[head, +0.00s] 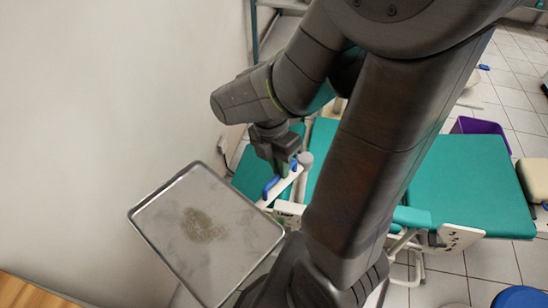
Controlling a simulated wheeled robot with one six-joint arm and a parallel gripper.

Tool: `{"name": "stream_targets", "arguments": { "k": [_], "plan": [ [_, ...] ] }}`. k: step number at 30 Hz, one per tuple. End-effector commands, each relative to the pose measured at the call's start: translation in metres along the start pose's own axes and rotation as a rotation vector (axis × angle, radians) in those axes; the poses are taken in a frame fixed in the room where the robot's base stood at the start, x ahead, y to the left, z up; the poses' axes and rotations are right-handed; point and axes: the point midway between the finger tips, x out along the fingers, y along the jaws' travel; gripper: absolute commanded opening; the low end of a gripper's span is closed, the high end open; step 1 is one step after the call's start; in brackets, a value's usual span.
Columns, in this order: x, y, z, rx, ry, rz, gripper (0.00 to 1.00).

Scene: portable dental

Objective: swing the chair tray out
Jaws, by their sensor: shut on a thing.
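The chair tray (170,213) is a square metal tray with a raised rim, at the lower left in the head view. A brownish patch marks its middle. A pale arm with a blue handle (270,187) runs from near its upper right corner toward the chair. My gripper (284,168) is at this blue and white arm, pointing down and shut on the blue handle. My arm hides part of the chair and the right side of the tray's support. The teal dental chair (460,185) extends behind my arm to the right.
A white wall (110,100) stands close on the left of the tray. A wooden surface (30,292) is at the lower left corner. A purple bin (480,127) stands beyond the chair. A blue round seat (519,297) is at the lower right. Tiled floor shows at right.

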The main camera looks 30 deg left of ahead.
Motion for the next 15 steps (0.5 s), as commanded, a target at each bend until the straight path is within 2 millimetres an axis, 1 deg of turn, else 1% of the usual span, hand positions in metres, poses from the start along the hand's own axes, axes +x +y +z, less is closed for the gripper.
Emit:
{"name": "stream_targets", "arguments": {
  "k": [6,15],
  "plan": [
    [0.001,-0.009,0.000,-0.092,-0.019,0.000,0.00],
    [0.002,-0.014,0.000,-0.137,-0.028,0.000,0.00]
  ]
}}
